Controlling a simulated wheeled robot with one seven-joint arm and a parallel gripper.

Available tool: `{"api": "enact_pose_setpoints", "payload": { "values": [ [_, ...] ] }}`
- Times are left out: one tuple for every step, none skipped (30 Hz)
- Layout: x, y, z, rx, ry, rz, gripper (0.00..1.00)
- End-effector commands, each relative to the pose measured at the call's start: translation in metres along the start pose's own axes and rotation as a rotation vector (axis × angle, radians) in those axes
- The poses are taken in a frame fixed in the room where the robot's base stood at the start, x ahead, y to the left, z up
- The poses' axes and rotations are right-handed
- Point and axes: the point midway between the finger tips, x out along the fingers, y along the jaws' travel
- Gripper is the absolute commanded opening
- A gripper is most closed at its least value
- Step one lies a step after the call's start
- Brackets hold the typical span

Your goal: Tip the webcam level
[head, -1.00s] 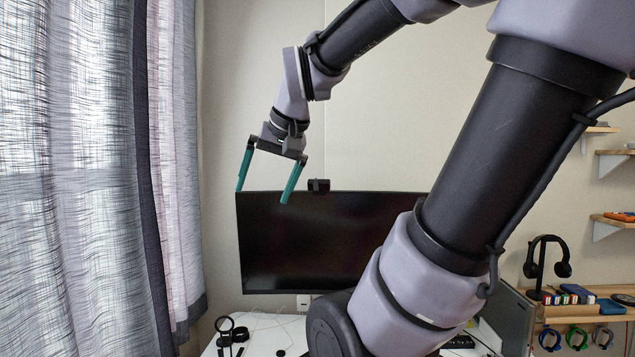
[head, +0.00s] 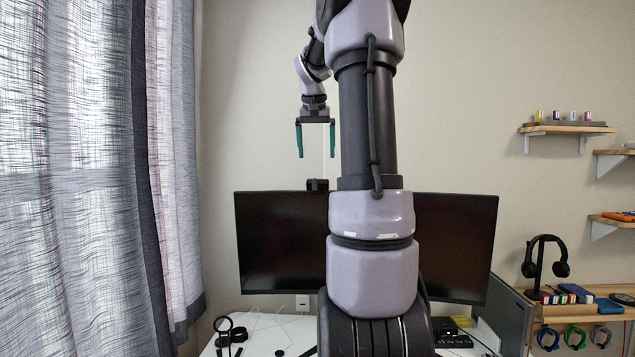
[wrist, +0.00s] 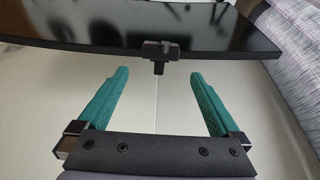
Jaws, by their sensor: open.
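The webcam (head: 317,185) is a small black block on the top edge of the wide black monitor (head: 275,240), left of my arm in the head view. The wrist view also shows the webcam (wrist: 160,52) clipped on the monitor's edge (wrist: 220,57), ahead of and between my fingers. Its exact tilt is too small to tell. My gripper (head: 316,156) has two teal fingers spread apart, pointing down, empty, above the webcam. In the wrist view my gripper (wrist: 160,72) is open, its fingertips apart from the webcam.
A grey curtain (head: 80,180) hangs at the left. Shelves (head: 568,129) and a headphone stand (head: 541,270) are on the right. The white desk (head: 262,330) is below, with a magnifier and small items. The wall space above the monitor is free.

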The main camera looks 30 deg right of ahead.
Motion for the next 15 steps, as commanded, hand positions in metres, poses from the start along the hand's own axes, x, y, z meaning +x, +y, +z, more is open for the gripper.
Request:
{"api": "enact_pose_setpoints", "payload": {
  "values": [
    [0.005, 0.0, 0.0, 0.0, -0.003, 0.001, 1.0],
    [0.009, 0.0, 0.001, 0.0, -0.003, 0.001, 1.0],
    [0.014, 0.0, 0.001, -0.001, -0.004, 0.0, 1.0],
    [0.019, 0.0, 0.001, -0.001, -0.004, 0.0, 1.0],
    [0.024, 0.0, 0.001, -0.002, -0.004, 0.0, 1.0],
    [0.032, -0.001, 0.002, -0.002, -0.005, 0.0, 1.0],
    [0.038, -0.001, 0.002, -0.002, -0.005, 0.0, 1.0],
    [0.045, 0.0, 0.001, -0.002, -0.005, 0.0, 1.0],
    [0.052, 0.0, 0.002, -0.001, -0.005, 0.0, 1.0],
    [0.058, 0.0, 0.002, -0.001, -0.004, 0.0, 1.0],
    [0.064, 0.0, 0.002, 0.0, -0.005, 0.0, 1.0],
    [0.071, 0.0, 0.001, -0.001, -0.004, -0.001, 1.0],
    [0.076, -0.001, 0.002, -0.001, -0.005, -0.001, 1.0],
    [0.08, -0.001, 0.002, -0.001, -0.004, -0.001, 1.0],
    [0.086, -0.001, 0.002, -0.001, -0.004, -0.001, 1.0]
  ]
}}
